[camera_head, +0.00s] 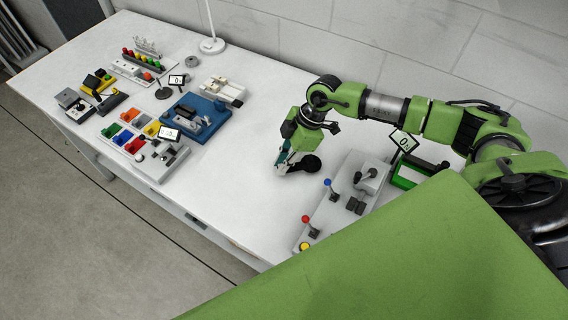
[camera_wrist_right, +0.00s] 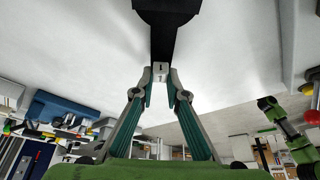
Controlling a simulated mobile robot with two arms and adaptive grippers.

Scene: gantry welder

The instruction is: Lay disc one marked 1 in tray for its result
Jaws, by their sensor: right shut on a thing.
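A black disc (camera_head: 311,163) with a flat handle hangs from my right gripper (camera_head: 286,160), just above the white table or touching it; I cannot tell which. In the right wrist view the disc (camera_wrist_right: 168,8) shows at the top, and a white tag marked 1 (camera_wrist_right: 160,73) sits between the fingertips. My right gripper is shut on the handle. A green-edged tray (camera_head: 399,181) stands at the right, partly hidden by my arm. I cannot tell whether it is the result tray. A green arm of mine (camera_wrist_right: 302,153) shows in the wrist view; its gripper is unclear.
A grey lever panel (camera_head: 333,210) and a display reading 0 (camera_head: 403,141) stand right of the disc. A blue fixture (camera_head: 184,132), coloured bins (camera_head: 122,138) and small displays fill the left. The white table (camera_head: 245,165) between is clear. A wall runs behind.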

